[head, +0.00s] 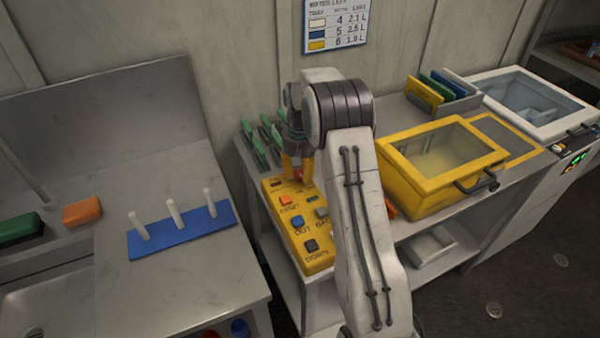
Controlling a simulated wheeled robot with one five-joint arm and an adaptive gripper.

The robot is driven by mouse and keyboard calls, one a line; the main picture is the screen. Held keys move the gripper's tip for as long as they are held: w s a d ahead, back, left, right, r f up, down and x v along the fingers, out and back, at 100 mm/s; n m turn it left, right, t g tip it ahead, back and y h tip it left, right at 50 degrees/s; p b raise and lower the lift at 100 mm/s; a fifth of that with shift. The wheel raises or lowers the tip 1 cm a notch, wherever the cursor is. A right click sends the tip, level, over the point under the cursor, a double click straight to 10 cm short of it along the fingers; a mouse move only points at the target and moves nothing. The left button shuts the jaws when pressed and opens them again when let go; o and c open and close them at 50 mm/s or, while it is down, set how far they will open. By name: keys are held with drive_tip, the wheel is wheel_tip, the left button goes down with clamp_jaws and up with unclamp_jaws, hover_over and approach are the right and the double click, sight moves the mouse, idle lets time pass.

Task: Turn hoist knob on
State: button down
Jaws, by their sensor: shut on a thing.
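A yellow control panel (312,259) lies on the workbench in the middle of the head view. It carries several buttons: an orange one (286,200), a blue one (298,221) and dark ones lower down. My arm covers the panel's right side.
A yellow box with a clear lid (440,155) stands right of my arm. Green upright pieces (268,133) stand behind the panel. A blue pegged rack (181,230) and an orange block (82,211) lie on the left counter. A gap separates counter and bench.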

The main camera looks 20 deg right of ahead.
sight(300, 173)
drive_tip(key=shift+s+f+m, duration=0.1)
drive_tip(key=shift+f+m, duration=0.05)
drive_tip(key=shift+m, duration=2.05)
drive_tip(key=c, duration=0.8)
unclamp_jaws()
drive_tip(key=shift+r, duration=0.2)
wheel_tip(300, 173, up, 12)
drive_tip(key=shift+f, duration=0.1)
